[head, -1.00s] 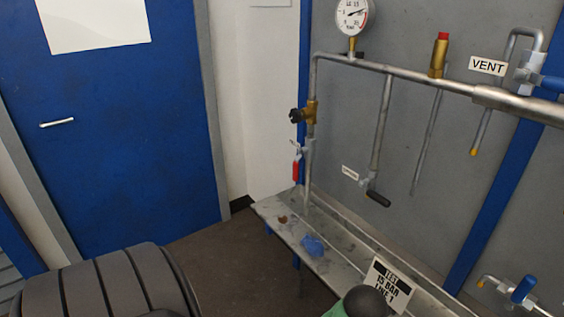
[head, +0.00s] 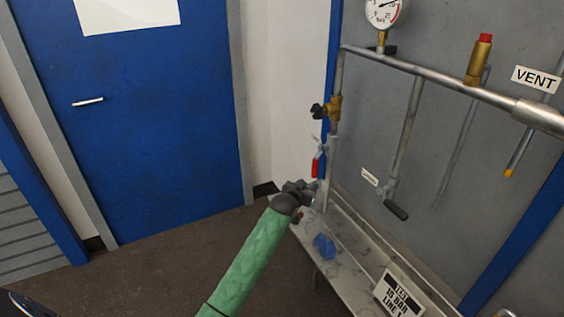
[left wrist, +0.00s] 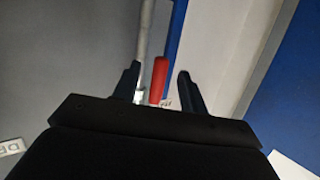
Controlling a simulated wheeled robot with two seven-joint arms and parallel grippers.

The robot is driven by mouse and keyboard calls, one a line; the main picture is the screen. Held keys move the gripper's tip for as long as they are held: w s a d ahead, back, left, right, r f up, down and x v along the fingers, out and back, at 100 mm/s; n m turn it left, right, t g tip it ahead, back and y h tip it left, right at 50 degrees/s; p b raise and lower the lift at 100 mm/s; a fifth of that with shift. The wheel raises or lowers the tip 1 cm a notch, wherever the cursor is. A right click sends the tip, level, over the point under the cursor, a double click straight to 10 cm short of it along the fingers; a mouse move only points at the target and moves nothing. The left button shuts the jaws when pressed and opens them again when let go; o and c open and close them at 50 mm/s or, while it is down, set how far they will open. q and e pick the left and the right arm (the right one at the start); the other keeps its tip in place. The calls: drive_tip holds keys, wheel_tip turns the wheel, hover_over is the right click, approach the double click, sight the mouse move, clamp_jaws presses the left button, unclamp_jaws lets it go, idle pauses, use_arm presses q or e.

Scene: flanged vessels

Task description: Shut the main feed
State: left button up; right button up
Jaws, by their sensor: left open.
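A red lever handle (head: 316,167) hangs down beside the lower part of the left vertical pipe (head: 333,160). Above it on the same pipe is a brass valve with a black knob (head: 317,110). My left gripper (head: 305,188), at the end of the green arm, is just below the red handle. In the left wrist view the left gripper (left wrist: 157,78) is open, and the red handle (left wrist: 159,80) shows between its two fingers, with a gap on each side. I cannot tell how far it is from the handle in depth. My right gripper is in neither view.
A grey bench (head: 340,270) with a blue rag (head: 324,246) and a test sign (head: 398,292) runs under the pipework. A black-handled lever (head: 396,210) hangs from a middle pipe. A gauge (head: 385,10) stands on top. Open floor and a blue door (head: 150,130) lie left.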

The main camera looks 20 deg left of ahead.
sight(314, 167)
use_arm(q)
drive_tip(key=shift+w+r+t+p, duration=0.45)
drive_tip(key=shift+w+r, duration=0.25)
drive_tip(key=shift+w, duration=0.7)
drive_tip(key=shift+w+r+t+p, duration=0.4)
drive_tip(key=shift+w+r+t, duration=0.25)
drive_tip(key=shift+w, duration=0.7)
drive_tip(key=shift+w+r+t+p, duration=0.4)
drive_tip(key=shift+w+r, duration=0.35)
drive_tip(key=shift+w, duration=0.65)
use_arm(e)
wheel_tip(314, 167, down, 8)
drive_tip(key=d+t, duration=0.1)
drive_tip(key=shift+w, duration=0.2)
use_arm(q)
clamp_jaws()
